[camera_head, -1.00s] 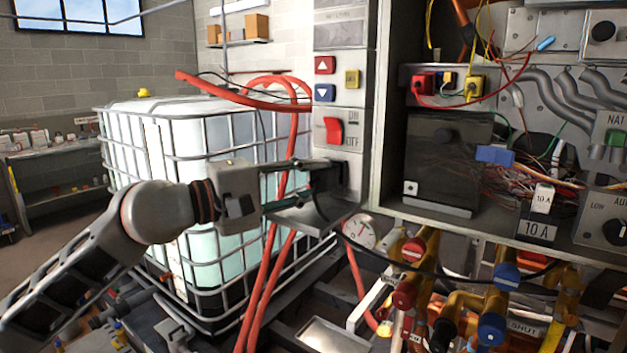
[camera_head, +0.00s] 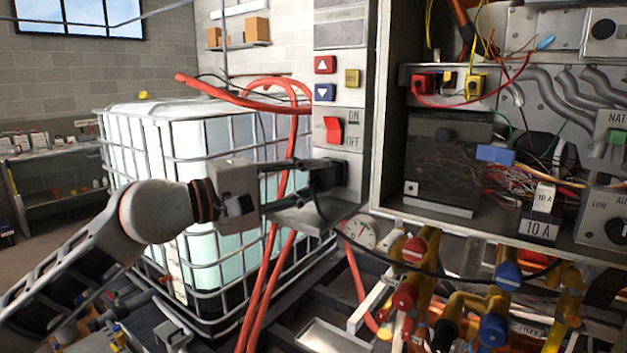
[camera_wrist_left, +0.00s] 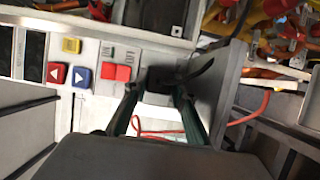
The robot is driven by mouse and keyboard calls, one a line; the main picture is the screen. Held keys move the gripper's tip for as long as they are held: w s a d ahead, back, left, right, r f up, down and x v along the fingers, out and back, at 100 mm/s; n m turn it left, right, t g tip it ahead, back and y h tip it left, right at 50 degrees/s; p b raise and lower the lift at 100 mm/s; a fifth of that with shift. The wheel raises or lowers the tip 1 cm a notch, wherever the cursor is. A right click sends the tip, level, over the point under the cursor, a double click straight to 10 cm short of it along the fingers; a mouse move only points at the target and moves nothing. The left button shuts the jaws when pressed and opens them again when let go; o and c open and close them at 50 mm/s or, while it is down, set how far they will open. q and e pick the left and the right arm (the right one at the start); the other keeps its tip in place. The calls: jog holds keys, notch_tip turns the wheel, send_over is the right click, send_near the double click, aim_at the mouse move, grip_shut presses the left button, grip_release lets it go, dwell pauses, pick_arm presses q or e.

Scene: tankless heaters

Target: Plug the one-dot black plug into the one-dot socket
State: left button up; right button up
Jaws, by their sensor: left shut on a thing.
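My left gripper (camera_head: 332,176) is at the lower part of the grey control panel (camera_head: 343,120), just below the red rocker switch (camera_head: 334,130). Its fingers are closed on the black plug, and they hide most of it in the head view. In the left wrist view the gripper (camera_wrist_left: 160,88) has its two fingertips around the dark plug (camera_wrist_left: 168,78), close against the panel face. A black cable (camera_head: 430,271) runs from it to the right under the cabinet. The one-dot socket is hidden behind the gripper, and no dot marks are readable. I cannot tell whether plug and socket touch.
A metal shelf (camera_head: 300,217) juts out right below the gripper. Red hoses (camera_head: 272,270) hang just left of it, in front of a caged white tank (camera_head: 200,200). A pressure gauge (camera_head: 361,232) and valves (camera_head: 413,250) sit lower right. An open cabinet stands to the right.

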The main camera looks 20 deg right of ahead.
pick_arm(q)
jog(key=shift+w+d, duration=0.35)
jog(key=shift+d, duration=0.1)
jog(key=o, duration=1.1)
jog(key=v, duration=1.2)
